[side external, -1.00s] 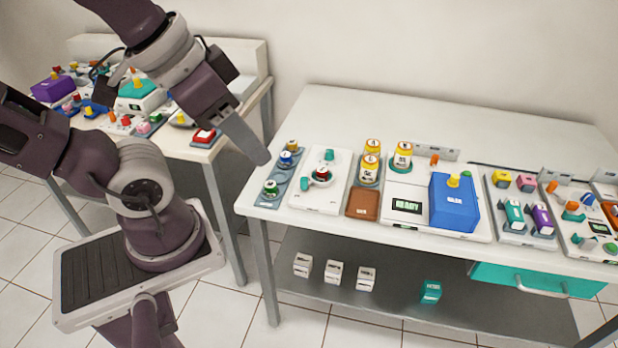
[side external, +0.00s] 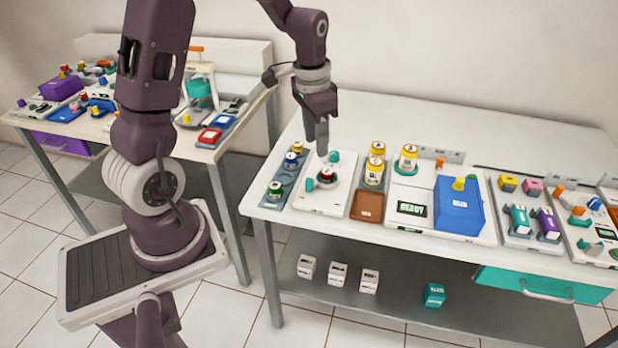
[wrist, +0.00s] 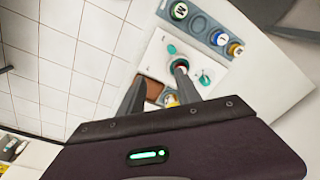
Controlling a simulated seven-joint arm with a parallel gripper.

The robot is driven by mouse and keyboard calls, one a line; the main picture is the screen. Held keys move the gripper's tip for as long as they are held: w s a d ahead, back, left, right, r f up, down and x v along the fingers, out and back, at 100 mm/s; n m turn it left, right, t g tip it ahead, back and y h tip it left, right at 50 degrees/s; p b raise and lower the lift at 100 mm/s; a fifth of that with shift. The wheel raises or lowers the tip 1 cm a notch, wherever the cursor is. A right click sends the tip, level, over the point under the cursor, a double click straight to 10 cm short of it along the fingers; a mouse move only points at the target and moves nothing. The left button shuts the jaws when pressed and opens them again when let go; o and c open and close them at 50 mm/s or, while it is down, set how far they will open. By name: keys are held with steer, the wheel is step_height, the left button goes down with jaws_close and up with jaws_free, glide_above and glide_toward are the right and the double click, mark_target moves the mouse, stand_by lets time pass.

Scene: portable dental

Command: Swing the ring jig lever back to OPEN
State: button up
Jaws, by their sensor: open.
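The ring jig is a white plate (side external: 312,203) near the left end of the right-hand bench, also in the wrist view (wrist: 158,48). A dark ring-shaped piece with a red part (side external: 327,176) sits on it, with one teal part (side external: 308,184) to its left and another (side external: 334,157) behind it. I cannot tell which is the lever's handle, and no OPEN label is legible. In the wrist view teal parts show at the plate's edge (wrist: 172,49) and beyond the ring (wrist: 204,78). My gripper (side external: 322,150) is open and empty, pointing down above the jig's back part.
A blue-grey rack (side external: 283,178) of lettered jars stands left of the jig. Right of it are a brown tray (side external: 367,206), yellow-capped bottles (side external: 375,163) and a blue box (side external: 459,208) on a white unit. The bench behind is clear.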

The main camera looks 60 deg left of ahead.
steer(key=g, duration=0.1)
glide_above(309, 180)
step_height(309, 180, down, 8)
steer(key=shift+a+f, duration=0.1)
step_height(309, 180, down, 7)
steer(key=shift+r, duration=0.2)
jaws_close()
steer(key=shift+r, duration=0.1)
stand_by(0.8)
